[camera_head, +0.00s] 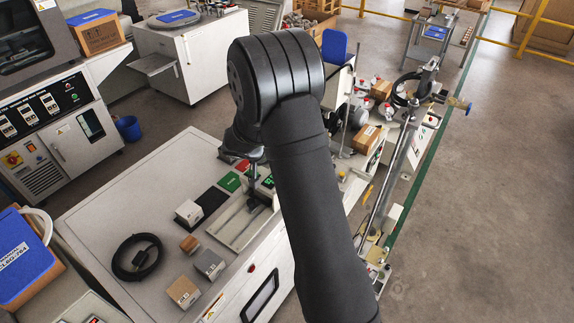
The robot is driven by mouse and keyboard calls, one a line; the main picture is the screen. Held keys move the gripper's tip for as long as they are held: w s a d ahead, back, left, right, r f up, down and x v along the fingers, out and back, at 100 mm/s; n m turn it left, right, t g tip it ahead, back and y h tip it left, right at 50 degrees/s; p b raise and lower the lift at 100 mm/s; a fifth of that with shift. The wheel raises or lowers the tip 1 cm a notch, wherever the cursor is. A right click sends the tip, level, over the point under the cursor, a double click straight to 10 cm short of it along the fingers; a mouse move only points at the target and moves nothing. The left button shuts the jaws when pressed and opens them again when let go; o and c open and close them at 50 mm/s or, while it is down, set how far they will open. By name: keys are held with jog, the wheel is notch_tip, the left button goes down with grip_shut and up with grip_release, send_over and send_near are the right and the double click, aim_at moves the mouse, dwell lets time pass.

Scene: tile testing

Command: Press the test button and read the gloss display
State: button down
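A small dark device with a green lit display (268,181) sits on the white bench (130,200), partly hidden behind my arm. The digits are too small to read. My gripper (254,196) points down just left of the display, over the right end of a light metal tray (232,232). The fingertips are small and dark, so I cannot tell whether they are open, shut or touching anything. I cannot make out a test button. A green tile or card (230,181) and a red one (243,165) lie left of my gripper.
A brown block (189,244), a grey block (209,264), a cardboard box (183,291) and a coiled black cable (137,257) lie nearer. My arm hides the bench's right middle.

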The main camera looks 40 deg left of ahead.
jog(key=shift+f, duration=0.3)
jog(key=shift+r, duration=0.1)
dwell(0.4)
jog(key=shift+r, duration=0.8)
jog(key=shift+r, duration=2.5)
jog(key=shift+f, duration=0.15)
notch_tip(320, 180, up, 4)
jog(key=shift+r, duration=0.1)
